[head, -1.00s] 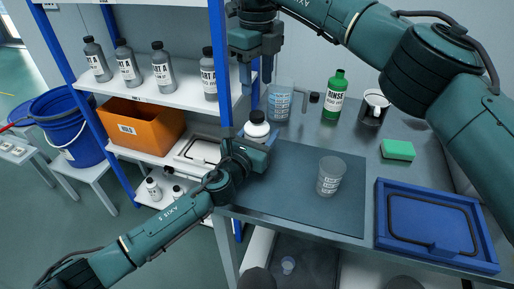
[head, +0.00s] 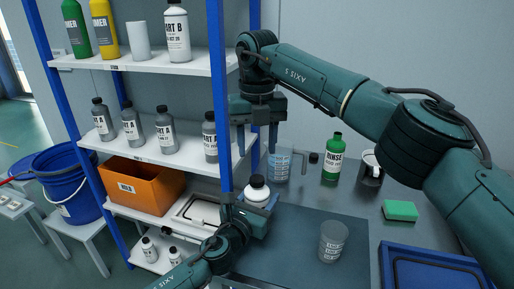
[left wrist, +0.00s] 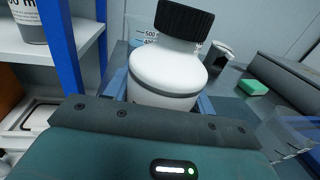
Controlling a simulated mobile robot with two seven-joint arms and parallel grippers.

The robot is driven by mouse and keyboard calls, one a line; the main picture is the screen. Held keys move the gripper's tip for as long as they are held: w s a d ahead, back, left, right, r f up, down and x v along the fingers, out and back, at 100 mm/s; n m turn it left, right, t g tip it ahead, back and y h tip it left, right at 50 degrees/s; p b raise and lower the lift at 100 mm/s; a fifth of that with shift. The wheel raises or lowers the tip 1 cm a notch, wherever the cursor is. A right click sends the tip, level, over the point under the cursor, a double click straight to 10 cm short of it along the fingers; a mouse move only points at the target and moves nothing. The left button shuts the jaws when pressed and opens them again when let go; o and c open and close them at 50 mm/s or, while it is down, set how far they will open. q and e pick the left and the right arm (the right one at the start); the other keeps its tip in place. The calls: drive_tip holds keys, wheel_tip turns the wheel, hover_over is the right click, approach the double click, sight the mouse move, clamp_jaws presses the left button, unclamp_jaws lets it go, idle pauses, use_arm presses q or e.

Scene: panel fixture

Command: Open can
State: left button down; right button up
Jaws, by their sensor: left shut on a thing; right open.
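The can appears as a white bottle with a black cap (head: 257,192). It stands upright in my left gripper (head: 252,207), which is shut on its body. In the left wrist view the white bottle (left wrist: 165,82) fills the middle between the jaws, with its ribbed black cap (left wrist: 186,20) on it. My right gripper (head: 257,145) is open and empty, its fingers pointing down above the black cap and apart from it.
A blue-post shelf (head: 227,120) with bottles and an orange bin (head: 145,190) stands close on the left. On the bench are a clear jug (head: 281,163), a green rinse bottle (head: 332,158), a metal mug (head: 371,170), a green sponge (head: 400,210), a beaker (head: 333,242) and a blue tray (head: 430,260).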

sight(257, 178)
drive_tip(key=m, duration=0.6)
drive_tip(key=shift+m, duration=0.4)
drive_tip(key=m, duration=1.6)
drive_tip(key=shift+m, duration=0.3)
drive_tip(key=shift+f, duration=4)
